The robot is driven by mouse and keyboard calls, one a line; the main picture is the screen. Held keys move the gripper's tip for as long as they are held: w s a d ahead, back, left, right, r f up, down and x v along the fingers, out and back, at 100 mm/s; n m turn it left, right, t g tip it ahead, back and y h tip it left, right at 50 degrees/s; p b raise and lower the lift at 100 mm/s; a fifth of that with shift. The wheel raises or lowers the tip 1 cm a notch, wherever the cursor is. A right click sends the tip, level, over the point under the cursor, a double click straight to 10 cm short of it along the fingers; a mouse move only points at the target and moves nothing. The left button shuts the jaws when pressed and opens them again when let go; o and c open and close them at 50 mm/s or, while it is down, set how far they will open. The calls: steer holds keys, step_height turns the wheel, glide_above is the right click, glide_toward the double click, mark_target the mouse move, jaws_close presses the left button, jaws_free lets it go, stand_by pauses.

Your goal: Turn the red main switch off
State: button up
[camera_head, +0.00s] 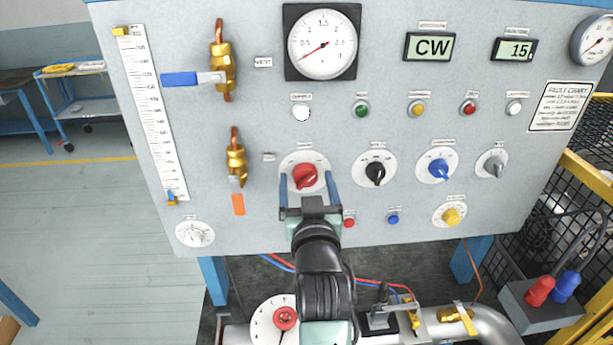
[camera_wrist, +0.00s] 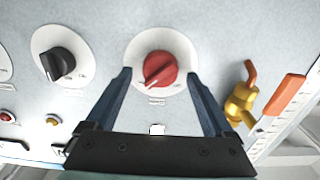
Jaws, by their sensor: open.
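The red main switch (camera_head: 305,176) is a red rotary knob on a round white dial on the grey panel. In the wrist view the red knob (camera_wrist: 159,68) sits upper middle, its pointer ridge slanting to the lower left. Small dial labels are too blurred to read. My gripper (camera_head: 307,182) is open in front of the dial, with one blue finger on each side of the knob. In the wrist view my gripper's fingertips (camera_wrist: 158,76) flank the knob with gaps on both sides. I cannot tell how far the fingertips are from the panel.
To the right are a black knob (camera_head: 375,172), a blue knob (camera_head: 438,168) and a grey knob (camera_head: 495,164). A brass valve with an orange handle (camera_head: 238,204) is close on the left. Small red (camera_head: 349,222) and blue (camera_head: 393,219) buttons lie below. A pipe (camera_head: 480,325) runs underneath.

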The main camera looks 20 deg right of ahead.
steer(key=shift+w, duration=0.25)
steer(key=shift+c, duration=0.4)
steer(key=c, duration=1.3)
